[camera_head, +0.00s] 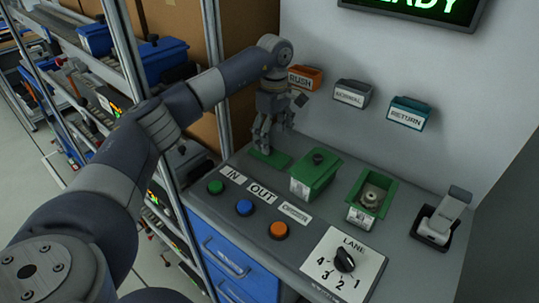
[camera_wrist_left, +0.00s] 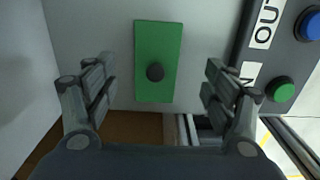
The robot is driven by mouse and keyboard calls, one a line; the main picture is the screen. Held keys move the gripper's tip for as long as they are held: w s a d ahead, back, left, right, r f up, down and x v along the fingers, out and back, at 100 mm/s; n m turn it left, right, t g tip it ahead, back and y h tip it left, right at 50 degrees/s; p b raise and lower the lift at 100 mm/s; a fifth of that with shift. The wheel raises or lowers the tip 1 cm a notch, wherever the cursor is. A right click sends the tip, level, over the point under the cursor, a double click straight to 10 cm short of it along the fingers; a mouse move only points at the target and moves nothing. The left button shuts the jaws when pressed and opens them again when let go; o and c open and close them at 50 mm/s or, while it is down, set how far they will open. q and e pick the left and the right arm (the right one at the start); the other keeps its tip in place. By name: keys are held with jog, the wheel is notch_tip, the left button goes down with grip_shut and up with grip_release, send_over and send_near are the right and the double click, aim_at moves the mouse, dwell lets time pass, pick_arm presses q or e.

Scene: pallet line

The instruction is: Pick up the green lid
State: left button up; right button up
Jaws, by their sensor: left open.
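The green lid (camera_head: 270,158) lies flat at the back left of the grey counter. In the left wrist view it is a green rectangle (camera_wrist_left: 157,38) with a dark round knob in its middle. My left gripper (camera_head: 270,142) is above the lid in the head view and hides part of it. In the left wrist view the gripper (camera_wrist_left: 158,88) is open, with one finger on each side of the lid and nothing between them. My right gripper is not in view.
Right of the lid stand a green box with a knobbed lid (camera_head: 315,174) and an open green box (camera_head: 357,216) holding a round metal part. In front are green (camera_head: 215,187), blue (camera_head: 244,207) and orange (camera_head: 278,230) buttons. A wall is behind; shelving (camera_head: 130,70) is left.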

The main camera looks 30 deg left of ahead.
aim_at(274, 157)
pick_arm(q)
jog(key=shift+w+f, duration=0.1)
jog(key=shift+f, duration=0.6)
notch_tip(274, 157, down, 5)
jog(key=shift+w+d+r+p, duration=0.1)
jog(key=shift+r+p, duration=0.1)
jog(key=shift+p, duration=0.7)
jog(key=c, duration=1)
